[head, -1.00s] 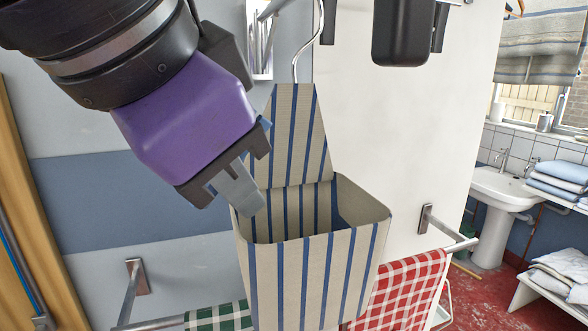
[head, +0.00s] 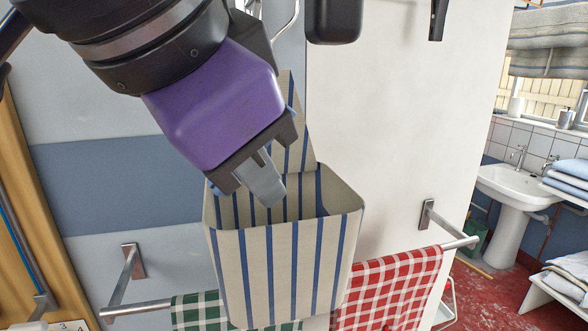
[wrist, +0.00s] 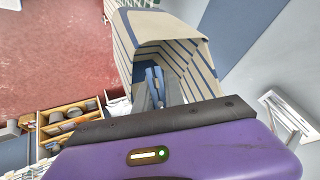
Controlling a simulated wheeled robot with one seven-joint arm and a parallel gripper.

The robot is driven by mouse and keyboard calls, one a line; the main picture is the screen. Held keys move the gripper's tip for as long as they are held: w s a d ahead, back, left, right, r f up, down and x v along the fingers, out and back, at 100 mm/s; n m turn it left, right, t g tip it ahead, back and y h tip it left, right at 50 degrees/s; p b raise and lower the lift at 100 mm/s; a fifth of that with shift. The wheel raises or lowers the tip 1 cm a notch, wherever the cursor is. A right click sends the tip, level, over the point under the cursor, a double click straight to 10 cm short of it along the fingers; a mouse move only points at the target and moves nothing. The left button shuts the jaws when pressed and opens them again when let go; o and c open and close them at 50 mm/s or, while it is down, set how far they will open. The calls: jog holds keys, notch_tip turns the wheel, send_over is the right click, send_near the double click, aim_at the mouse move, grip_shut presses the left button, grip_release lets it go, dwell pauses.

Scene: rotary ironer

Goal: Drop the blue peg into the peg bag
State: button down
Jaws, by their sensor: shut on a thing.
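The peg bag (head: 285,270) is cream with blue stripes, open at the top, and hangs against the wall by a hook. My gripper (head: 266,190) points down over the bag's opening, with its fingertips at about the level of the rim in the head view. In the wrist view the blue peg (wrist: 154,84) is held in my shut gripper (wrist: 160,100), in front of the mouth of the peg bag (wrist: 150,22). In the head view the peg is mostly hidden by the fingers and the gripper body.
A metal rail (head: 135,308) runs behind the bag, with a green checked cloth (head: 197,310) and a red checked cloth (head: 392,290) on it. A black fitting (head: 334,20) is above right. A white sink (head: 515,188) stands far right.

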aim_at(281, 171)
jog(key=shift+r+p, duration=0.1)
jog(key=shift+p, duration=0.2)
jog(key=shift+w+d+f, duration=0.25)
jog(key=shift+w+d, duration=0.05)
jog(key=shift+w, duration=0.6)
jog(key=shift+w+d+f, duration=0.2)
jog(key=shift+w+d, duration=0.05)
jog(key=shift+w, duration=0.7)
jog(key=shift+w+d+f, duration=0.25)
jog(key=shift+w+d, duration=0.05)
jog(key=shift+w, duration=0.6)
jog(key=shift+f, duration=0.4)
jog(key=c, duration=1.3)
grip_release()
jog(key=shift+c, duration=0.2)
jog(key=shift+o, duration=0.2)
